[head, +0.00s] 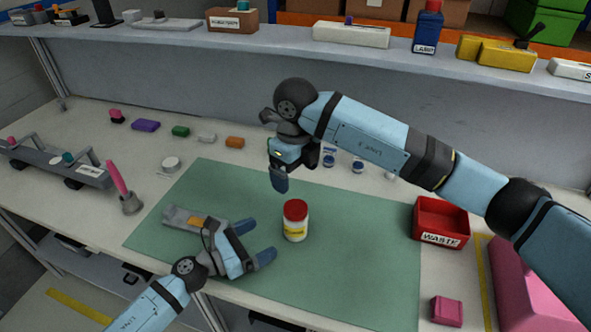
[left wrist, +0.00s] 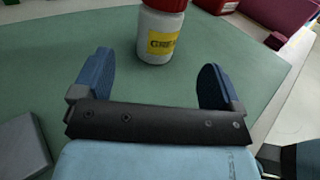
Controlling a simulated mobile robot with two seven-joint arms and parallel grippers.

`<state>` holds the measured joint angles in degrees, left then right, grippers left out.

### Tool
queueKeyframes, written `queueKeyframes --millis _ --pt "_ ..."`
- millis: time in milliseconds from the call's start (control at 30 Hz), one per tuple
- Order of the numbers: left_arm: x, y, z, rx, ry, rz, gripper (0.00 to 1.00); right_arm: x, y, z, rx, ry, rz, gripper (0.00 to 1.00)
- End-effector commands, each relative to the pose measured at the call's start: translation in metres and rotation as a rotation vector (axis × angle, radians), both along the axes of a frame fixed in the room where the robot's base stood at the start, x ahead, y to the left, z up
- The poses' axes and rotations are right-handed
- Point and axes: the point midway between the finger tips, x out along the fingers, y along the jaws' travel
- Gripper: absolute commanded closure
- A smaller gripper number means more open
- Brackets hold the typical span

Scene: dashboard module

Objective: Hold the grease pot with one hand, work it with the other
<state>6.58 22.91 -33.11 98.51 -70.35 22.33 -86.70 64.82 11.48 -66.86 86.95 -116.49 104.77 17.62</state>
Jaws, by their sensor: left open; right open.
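The grease pot (head: 295,222) is a small white jar with a red lid and a yellow label. It stands upright on the green mat (head: 365,265). My left gripper (head: 256,242) is open just left of the pot, with its fingers pointing toward it. In the left wrist view the pot (left wrist: 159,32) is ahead of the open fingers (left wrist: 155,85), apart from them, its lid cut off by the frame's top. My right gripper (head: 280,182) hangs above and behind the pot, slightly to its left, pointing down. Its fingers overlap in the head view, and it touches nothing.
A red WASTE bin (head: 441,221) stands right of the mat, with a pink block (head: 446,311) in front of it. A grey part with an orange piece (head: 194,221) lies near my left wrist. Small coloured blocks and bottles line the back. The mat right of the pot is clear.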

Motion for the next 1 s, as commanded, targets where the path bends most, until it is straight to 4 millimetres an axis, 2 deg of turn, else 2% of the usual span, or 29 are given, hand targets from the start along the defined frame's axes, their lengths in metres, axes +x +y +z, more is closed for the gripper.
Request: queueKeyframes --millis 100,233,767,867,1000 --pt "-0.011 0.016 -0.002 0.001 0.001 0.000 0.09 0.000 0.000 -0.004 0.000 0.000 0.000 0.11" --pt "-0.016 0.025 0.000 0.000 0.000 0.001 0.09 0.000 0.000 -0.006 0.000 0.000 0.000 0.11" --pt "-0.018 0.027 0.001 -0.001 -0.001 0.000 0.09 0.000 0.000 -0.005 0.000 0.000 0.000 0.11" --pt "-0.018 0.027 0.008 -0.001 -0.001 0.000 0.09 0.000 0.000 0.002 0.000 0.000 0.000 0.11" --pt "-0.018 0.027 0.035 0.000 -0.001 0.000 0.09 0.000 0.000 0.029 0.001 -0.001 0.000 0.11"
